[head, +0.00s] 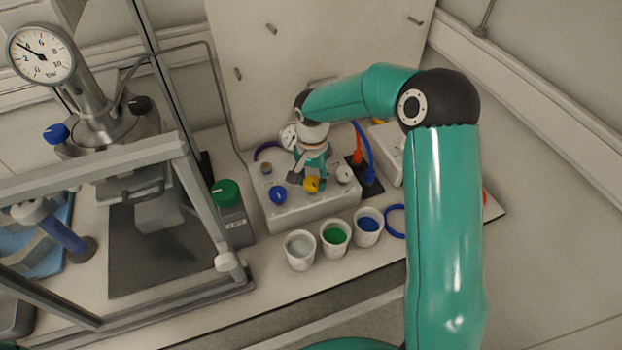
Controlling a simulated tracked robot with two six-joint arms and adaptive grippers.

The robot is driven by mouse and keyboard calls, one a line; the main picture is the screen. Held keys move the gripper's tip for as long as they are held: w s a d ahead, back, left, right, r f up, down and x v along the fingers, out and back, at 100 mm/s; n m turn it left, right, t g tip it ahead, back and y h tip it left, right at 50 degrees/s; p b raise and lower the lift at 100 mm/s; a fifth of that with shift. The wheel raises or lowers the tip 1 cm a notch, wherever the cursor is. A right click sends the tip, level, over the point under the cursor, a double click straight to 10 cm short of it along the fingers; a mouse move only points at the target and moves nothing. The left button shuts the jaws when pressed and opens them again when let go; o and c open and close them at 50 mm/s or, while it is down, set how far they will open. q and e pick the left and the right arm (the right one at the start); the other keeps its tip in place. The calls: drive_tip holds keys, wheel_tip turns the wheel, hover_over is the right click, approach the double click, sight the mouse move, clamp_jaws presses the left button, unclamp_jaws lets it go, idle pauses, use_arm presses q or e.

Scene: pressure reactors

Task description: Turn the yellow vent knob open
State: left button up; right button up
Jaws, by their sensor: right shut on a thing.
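The yellow vent knob (311,184) sits on the front of a pale valve block (315,207) on the bench, between a blue knob (278,195) and a white knob (344,174). The knob's exact angle is too small to read. My left gripper does not show.
Several cups stand in front of the block, including a green-filled cup (335,237). A framed reactor with a pressure gauge (41,55) fills the left side. A green knob (225,193) tops a grey box left of the block. A blue ring (396,221) lies at the right.

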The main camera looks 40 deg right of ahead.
drive_tip(key=shift+n, duration=0.3)
drive_tip(key=n+b, duration=0.1)
drive_tip(key=n, duration=0.1)
drive_tip(key=shift+w+n+b, duration=0.1)
drive_tip(key=shift+n+b, duration=0.3)
drive_tip(key=n+b, duration=0.1)
drive_tip(key=n, duration=0.3)
drive_tip(key=shift+n, duration=0.3)
drive_tip(key=n, duration=0.4)
drive_tip(key=shift+r+n+b, duration=0.1)
drive_tip(key=shift+n+b, duration=0.2)
drive_tip(key=shift+b, duration=0.1)
drive_tip(key=n, duration=0.5)
drive_tip(key=o, duration=1.1)
drive_tip(key=shift+o, duration=0.2)
